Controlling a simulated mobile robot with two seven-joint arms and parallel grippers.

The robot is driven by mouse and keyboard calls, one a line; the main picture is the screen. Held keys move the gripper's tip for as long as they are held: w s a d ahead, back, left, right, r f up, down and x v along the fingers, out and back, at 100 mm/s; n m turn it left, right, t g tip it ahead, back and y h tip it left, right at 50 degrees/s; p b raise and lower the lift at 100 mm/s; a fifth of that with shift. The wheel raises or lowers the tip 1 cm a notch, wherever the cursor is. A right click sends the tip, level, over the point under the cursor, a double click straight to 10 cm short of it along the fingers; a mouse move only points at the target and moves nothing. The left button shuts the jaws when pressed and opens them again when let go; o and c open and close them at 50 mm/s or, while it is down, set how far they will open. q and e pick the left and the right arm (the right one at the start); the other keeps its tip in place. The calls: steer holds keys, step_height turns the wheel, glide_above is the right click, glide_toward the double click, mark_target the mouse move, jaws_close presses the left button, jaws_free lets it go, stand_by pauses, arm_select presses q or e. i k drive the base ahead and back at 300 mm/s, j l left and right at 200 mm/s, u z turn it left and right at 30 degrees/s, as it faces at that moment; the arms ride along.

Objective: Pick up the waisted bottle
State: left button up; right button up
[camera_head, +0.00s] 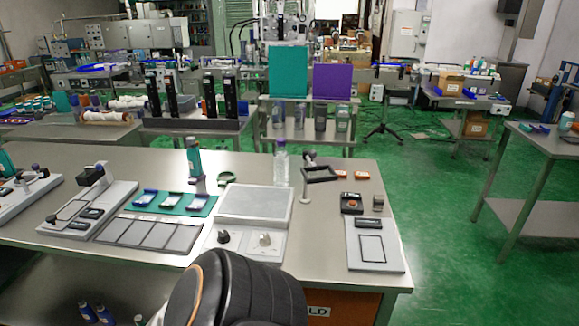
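A clear bottle with a light purple cap (281,165) stands upright on the steel table, behind the grey square plate of a white device. A teal bottle with a dark cap (193,158) stands to its left near the table's back edge. At this size I cannot tell for sure which of them is waisted. A dark rounded link of my own arm shows at the bottom centre. Neither gripper is in view, and nothing is seen touching either bottle.
The white device with knobs (244,242) stands in front of the clear bottle. A dark frame on a stand (320,174) is just to its right. A teal mat (150,203) and grey panels (150,234) lie left. A white board (374,252) lies right.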

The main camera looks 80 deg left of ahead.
mark_target(281, 157)
steer(key=i+z, duration=0.2)
steer(key=i, duration=1.1)
steer(key=i+u, duration=0.7)
steer(key=i+l+u, duration=0.1)
steer(key=i+u, duration=0.25)
steer(key=i+j+u, duration=0.1)
steer(key=i+u, duration=0.25)
steer(key=i+j+u, duration=0.1)
steer(key=i+u, duration=0.4)
steer(key=u, duration=0.2)
steer(key=i+u, duration=0.25)
steer(key=i, duration=0.35)
steer(key=i+l+u, duration=0.3)
steer(key=i, duration=0.25)
steer(key=j+u, duration=0.1)
steer(key=u, duration=1.4)
